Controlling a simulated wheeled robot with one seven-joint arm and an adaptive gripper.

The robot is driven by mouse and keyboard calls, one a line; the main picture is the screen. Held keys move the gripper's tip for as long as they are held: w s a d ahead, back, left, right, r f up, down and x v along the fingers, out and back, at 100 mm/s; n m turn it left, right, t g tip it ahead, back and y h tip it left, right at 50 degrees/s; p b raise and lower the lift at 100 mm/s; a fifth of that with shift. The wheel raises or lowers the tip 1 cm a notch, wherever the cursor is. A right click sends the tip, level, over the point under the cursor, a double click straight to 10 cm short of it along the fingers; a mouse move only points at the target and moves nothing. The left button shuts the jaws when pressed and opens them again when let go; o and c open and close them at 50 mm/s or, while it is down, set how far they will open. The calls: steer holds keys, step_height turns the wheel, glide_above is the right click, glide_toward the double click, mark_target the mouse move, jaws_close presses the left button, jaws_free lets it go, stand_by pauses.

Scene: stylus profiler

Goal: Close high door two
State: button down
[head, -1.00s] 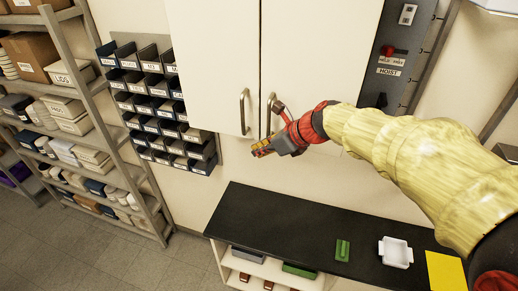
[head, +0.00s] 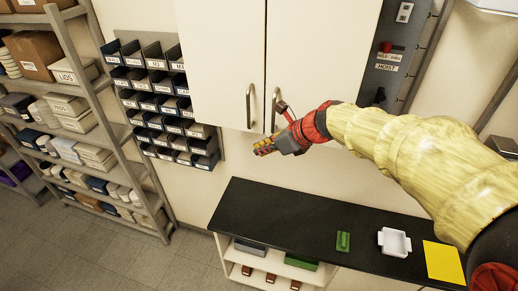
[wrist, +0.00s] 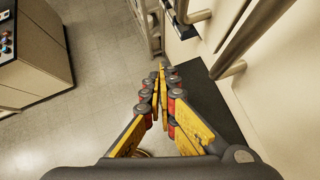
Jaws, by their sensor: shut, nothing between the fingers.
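A white high wall cabinet has a left door (head: 218,65) and a right door (head: 320,55), each with a metal bar handle low by the middle seam. The left handle (head: 250,107) shows whole; the right handle (head: 275,108) is partly behind my arm. Both doors look about flush; a small gap cannot be ruled out. No door number shows. My gripper (head: 263,148) is shut and empty, just below the cabinet's lower edge near the handles. In the wrist view my gripper's fingertips (wrist: 162,68) meet, and a near handle (wrist: 255,40) passes to their right, apart from them.
A black counter (head: 260,215) below holds a green block (head: 343,241), a white tray (head: 394,231) and a yellow sheet (head: 443,262). Labelled bins (head: 165,105) hang left of the cabinet. A loaded shelf rack (head: 135,165) stands far left. A hoist panel (head: 392,60) is at right.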

steer(key=shift+s+a+r+b, duration=0.75)
steer(key=shift+s+a+r, duration=0.2)
steer(key=shift+s+r, duration=2.65)
steer(key=s+d+f+n+h+b, duration=0.2)
steer(key=s+d+f+n+b, duration=0.5)
steer(key=f+b, duration=0.3)
steer(key=s+d+f+n+h+b, duration=0.3)
steer(key=s+d+f+n+b, duration=0.4)
steer(key=f, duration=0.8)
steer(key=s+d+f+n+h+b, duration=0.2)
steer(key=s+d+f+n+b, duration=0.5)
steer(key=d+f+n+b, duration=0.3)
step_height(320, 180, down, 3)
steer(key=b, duration=0.3)
steer(key=shift+s+d+n+t+h, duration=0.3)
steer(key=shift+s+d, duration=0.05)
